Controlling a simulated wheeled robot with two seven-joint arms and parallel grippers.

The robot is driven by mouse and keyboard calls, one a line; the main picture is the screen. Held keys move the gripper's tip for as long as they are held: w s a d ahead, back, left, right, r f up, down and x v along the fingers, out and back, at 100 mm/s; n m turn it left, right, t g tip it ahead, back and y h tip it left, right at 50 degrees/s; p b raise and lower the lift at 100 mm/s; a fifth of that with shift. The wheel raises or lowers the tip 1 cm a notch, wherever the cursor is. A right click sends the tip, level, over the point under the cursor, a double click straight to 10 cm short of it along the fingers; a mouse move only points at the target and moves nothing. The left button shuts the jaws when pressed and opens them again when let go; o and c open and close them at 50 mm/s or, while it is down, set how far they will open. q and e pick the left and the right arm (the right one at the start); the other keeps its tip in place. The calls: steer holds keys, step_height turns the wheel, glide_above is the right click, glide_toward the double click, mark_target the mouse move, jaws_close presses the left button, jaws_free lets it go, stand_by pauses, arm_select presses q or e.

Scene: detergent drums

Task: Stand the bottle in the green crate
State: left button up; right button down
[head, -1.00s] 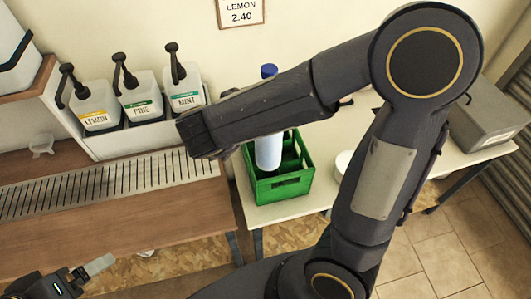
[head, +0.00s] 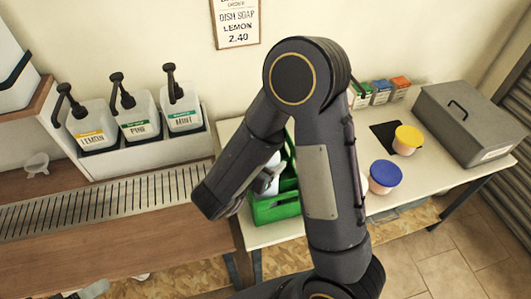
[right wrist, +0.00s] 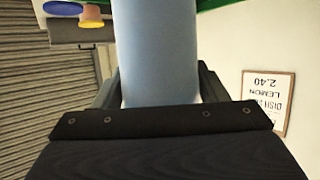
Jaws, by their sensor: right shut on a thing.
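The bottle is pale blue. In the head view a short piece of the bottle (head: 272,172) shows beside my right forearm; its cap and base are hidden. The green crate (head: 276,209) stands on the white table, partly covered by my right arm. My right gripper (head: 264,185) is at the crate's left side, against the bottle. In the right wrist view the bottle (right wrist: 157,50) runs between the two fingers, which are shut on it. I cannot tell whether its base touches the crate floor. Of my left gripper (head: 85,293) only a sliver shows at the bottom edge.
Pump jugs (head: 135,119) stand behind the slatted drain (head: 110,193) at the left. Tubs with yellow (head: 409,137) and blue (head: 387,172) lids, small boxes (head: 380,92) and a grey case (head: 465,125) occupy the table right of the crate. A sign (head: 237,22) hangs behind.

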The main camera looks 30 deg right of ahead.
steer(key=shift+f, duration=1.5)
steer(key=shift+f, duration=0.2)
steer(key=shift+c, duration=1.3)
jaws_free()
